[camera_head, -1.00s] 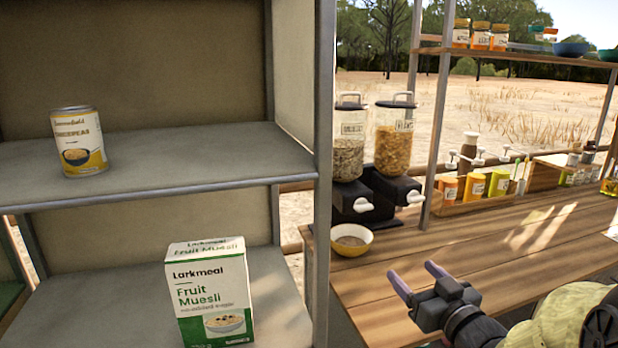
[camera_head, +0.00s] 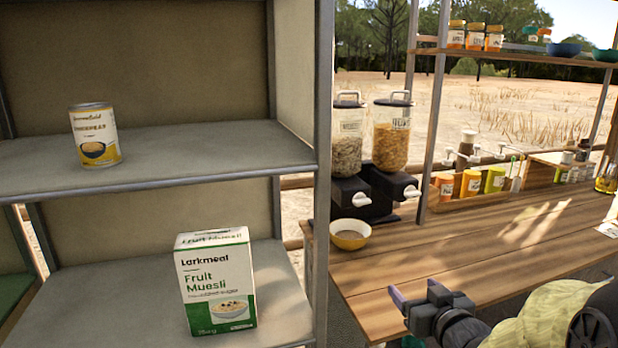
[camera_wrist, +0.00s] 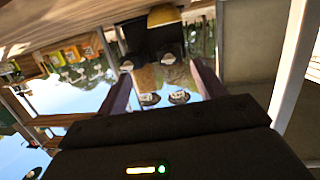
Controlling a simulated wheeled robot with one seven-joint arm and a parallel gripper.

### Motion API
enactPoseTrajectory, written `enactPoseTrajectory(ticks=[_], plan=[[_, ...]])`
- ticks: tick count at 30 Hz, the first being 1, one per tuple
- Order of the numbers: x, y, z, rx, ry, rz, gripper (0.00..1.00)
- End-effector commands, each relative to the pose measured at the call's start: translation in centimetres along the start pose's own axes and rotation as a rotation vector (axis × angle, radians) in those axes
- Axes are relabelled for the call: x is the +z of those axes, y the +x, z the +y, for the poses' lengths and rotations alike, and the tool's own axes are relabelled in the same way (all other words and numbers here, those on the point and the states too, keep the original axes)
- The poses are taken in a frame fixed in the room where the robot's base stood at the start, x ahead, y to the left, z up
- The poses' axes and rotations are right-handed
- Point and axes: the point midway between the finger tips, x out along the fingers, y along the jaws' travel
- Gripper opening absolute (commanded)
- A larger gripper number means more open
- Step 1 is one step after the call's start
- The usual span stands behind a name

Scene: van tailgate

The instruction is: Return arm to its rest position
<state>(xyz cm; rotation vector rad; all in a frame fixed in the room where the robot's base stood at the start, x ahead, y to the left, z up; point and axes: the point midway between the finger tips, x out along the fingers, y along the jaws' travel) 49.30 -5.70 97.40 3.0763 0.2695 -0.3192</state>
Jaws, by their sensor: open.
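My gripper (camera_head: 410,294) is at the lower right of the head view, over the front edge of the wooden counter (camera_head: 450,262). Its purple fingers stand apart with nothing between them. In the wrist view my gripper (camera_wrist: 160,88) is also open and empty, and the picture is upside down. The two cereal dispensers show beyond the fingers there, out of reach of the tips. My arm runs off to the right in the head view, its wrist dark and a link pale yellow-green.
A grey shelf unit (camera_head: 200,170) stands at left, holding a chickpea can (camera_head: 95,136) and a Fruit Muesli box (camera_head: 214,283). On the counter are a yellow bowl (camera_head: 350,235), cereal dispensers (camera_head: 391,135) and a wooden condiment tray (camera_head: 468,198). The counter's front middle is bare.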

Motion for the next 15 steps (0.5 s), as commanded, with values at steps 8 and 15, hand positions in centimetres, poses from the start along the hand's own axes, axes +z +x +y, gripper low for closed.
enactPoseTrajectory(ticks=[8, 15], plan=[[5.1, 0.1, -0.3, 0.108, 0.009, -0.267, 0.69], [11.1, -2.4, -2.2, 0.174, 0.047, -0.611, 0.69]])
